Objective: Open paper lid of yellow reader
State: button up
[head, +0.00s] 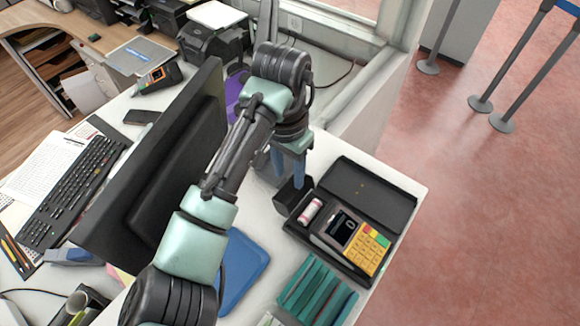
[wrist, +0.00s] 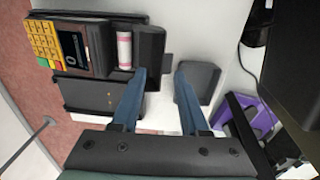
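The yellow reader (head: 345,232) lies in a black open case on the right of the counter, with a yellow keypad and dark screen. It also shows at upper left in the wrist view (wrist: 74,47). Its paper lid (head: 292,197) looks swung open, standing at the reader's left end. In the wrist view the lid is a dark block (wrist: 150,48). The white and red paper roll (head: 311,212) is exposed beside it. My gripper (wrist: 160,74) is open, its blue fingers apart with nothing seen between them. In the head view my gripper (head: 292,178) is close to the lid; contact is unclear.
A large monitor (head: 160,160) is left of my arm. A blue tray (head: 243,268) lies partly behind my arm. A dark grey piece (wrist: 202,82) is near my right finger.

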aim_at(287, 180)
notch_tip(287, 180, up, 13)
jog(key=p, duration=0.2)
jog(key=shift+w+a, duration=0.2)
dwell(0.4)
